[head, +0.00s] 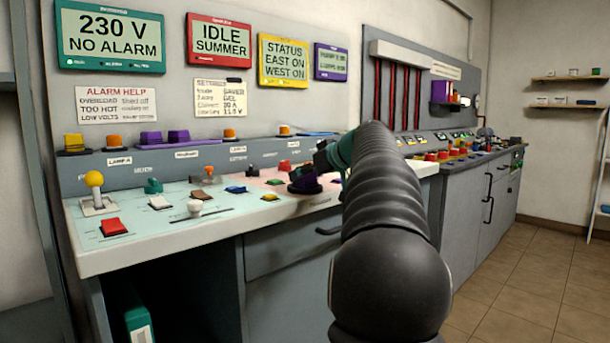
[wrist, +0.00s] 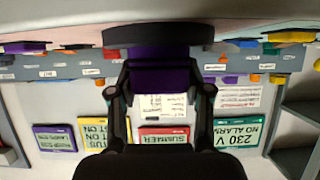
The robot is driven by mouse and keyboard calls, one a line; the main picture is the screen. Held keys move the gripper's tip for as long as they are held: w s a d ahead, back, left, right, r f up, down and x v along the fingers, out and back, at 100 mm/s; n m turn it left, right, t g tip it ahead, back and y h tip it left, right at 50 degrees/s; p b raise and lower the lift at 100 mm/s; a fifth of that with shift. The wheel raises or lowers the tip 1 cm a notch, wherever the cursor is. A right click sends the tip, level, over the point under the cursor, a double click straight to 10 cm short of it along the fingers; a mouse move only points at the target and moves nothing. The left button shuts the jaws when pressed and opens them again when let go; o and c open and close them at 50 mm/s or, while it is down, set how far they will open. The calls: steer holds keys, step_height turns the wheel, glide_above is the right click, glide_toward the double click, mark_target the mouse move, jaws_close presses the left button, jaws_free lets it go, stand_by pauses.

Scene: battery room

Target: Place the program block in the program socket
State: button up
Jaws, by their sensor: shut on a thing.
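My gripper (wrist: 160,85) is shut on a purple piece (wrist: 160,77) with a wide dark round disc at its far side. In the head view this purple piece (head: 305,182) sits low over the console top, and my gripper (head: 323,158) is at it, partly hidden by my dark arm. I cannot tell if the disc touches the console or if this piece is the program block. Two purple blocks (head: 151,138) (head: 178,136) stand side by side on the console's back ledge. The small labels are unreadable, so I cannot tell which place is the program socket.
The pale console top (head: 130,255) holds a yellow-ball lever (head: 95,185), a red button (head: 113,227), a white knob (head: 194,209) and several coloured switches. Screens hang on the wall behind, including a green-framed one (head: 109,38). A second counter (head: 480,175) stands right; floor there is clear.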

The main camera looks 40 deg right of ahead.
steer(key=shift+f, duration=0.25)
steer(key=o, duration=1.2)
steer(key=shift+r, duration=0.1)
steer(key=shift+r, duration=0.2)
steer(key=v, duration=1.2)
steer(key=shift+a, duration=0.1)
